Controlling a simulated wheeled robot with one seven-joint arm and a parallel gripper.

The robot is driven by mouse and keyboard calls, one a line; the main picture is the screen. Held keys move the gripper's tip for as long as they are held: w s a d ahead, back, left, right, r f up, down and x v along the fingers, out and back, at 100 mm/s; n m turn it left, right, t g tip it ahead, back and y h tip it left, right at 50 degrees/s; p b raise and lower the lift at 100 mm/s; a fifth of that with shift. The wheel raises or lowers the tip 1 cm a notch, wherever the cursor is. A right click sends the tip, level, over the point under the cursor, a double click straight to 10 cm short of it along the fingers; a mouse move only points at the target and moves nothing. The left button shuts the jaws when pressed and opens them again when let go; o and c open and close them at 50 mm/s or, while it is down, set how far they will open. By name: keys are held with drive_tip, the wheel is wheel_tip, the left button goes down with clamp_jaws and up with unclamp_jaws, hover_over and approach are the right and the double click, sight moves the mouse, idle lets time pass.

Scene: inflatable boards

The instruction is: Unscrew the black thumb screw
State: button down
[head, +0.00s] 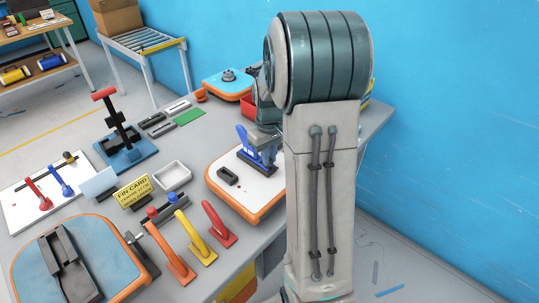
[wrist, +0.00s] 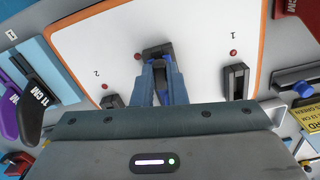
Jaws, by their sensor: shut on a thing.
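My gripper (wrist: 158,62) points down at the white board with the orange edge (head: 256,211). Its fingertips are close together at a dark fitting (wrist: 155,48) in the middle of the board, between the marks 1 and 2. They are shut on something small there. The black thumb screw is mostly hidden between the fingertips, and its outline is hard to make out. In the head view a bright blue upright piece (head: 258,151) shows at the gripper, beside my arm, above a dark base.
Two other black slotted boxes (wrist: 235,82) (wrist: 110,101) flank the gripper. Purple and dark fins (wrist: 38,118) lie left in the wrist view. A yellow fin card (head: 133,192), a white tray (head: 172,176) and upright orange, yellow and red fins (head: 196,238) stand left of the board.

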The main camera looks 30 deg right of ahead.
drive_tip(key=shift+n, duration=0.9)
drive_tip(key=c, duration=1.4)
unclamp_jaws()
drive_tip(key=shift+o, duration=0.2)
